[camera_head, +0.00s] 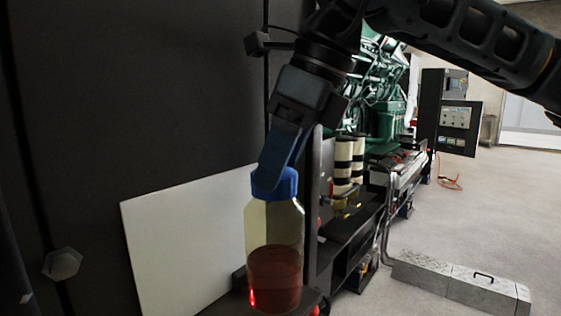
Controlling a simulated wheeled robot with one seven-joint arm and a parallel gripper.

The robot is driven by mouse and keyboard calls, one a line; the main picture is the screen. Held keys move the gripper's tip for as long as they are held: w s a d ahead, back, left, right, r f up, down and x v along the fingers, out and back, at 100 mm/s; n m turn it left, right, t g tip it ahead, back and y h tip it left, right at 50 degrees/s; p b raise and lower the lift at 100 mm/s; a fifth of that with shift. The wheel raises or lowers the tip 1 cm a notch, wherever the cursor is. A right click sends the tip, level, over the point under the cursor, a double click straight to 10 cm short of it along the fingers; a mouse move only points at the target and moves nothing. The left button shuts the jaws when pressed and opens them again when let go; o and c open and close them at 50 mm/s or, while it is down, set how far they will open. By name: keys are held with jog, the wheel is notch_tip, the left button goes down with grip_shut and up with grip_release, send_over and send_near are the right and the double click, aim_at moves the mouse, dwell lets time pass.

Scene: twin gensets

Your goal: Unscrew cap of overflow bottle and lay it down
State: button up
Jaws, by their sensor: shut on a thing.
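The overflow bottle (275,240) is clear, stands upright at the bottom middle of the head view, and holds reddish-brown liquid in its lower part. Its blue cap (275,184) is at the bottle's mouth. My gripper (276,176) reaches down from above and is shut on the cap. The fingers cover part of the cap's upper side. I cannot tell whether the cap is still threaded on the neck.
A pale panel (180,245) leans behind the bottle at the left, against a dark cabinet wall (130,90). The green genset (385,120) and cream filters (350,160) stand behind to the right. Grey floor (430,225) is open at the right, with a metal floor cover (455,285).

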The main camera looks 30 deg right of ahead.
jog(key=n+y, duration=0.1)
jog(key=n, duration=0.2)
jog(key=shift+w+r+g, duration=0.1)
jog(key=shift+r+g, duration=0.05)
jog(key=shift+g, duration=0.15)
jog(key=o, duration=1.1)
jog(key=shift+d, duration=0.1)
jog(key=shift+f, duration=0.2)
jog(key=shift+c, duration=0.4)
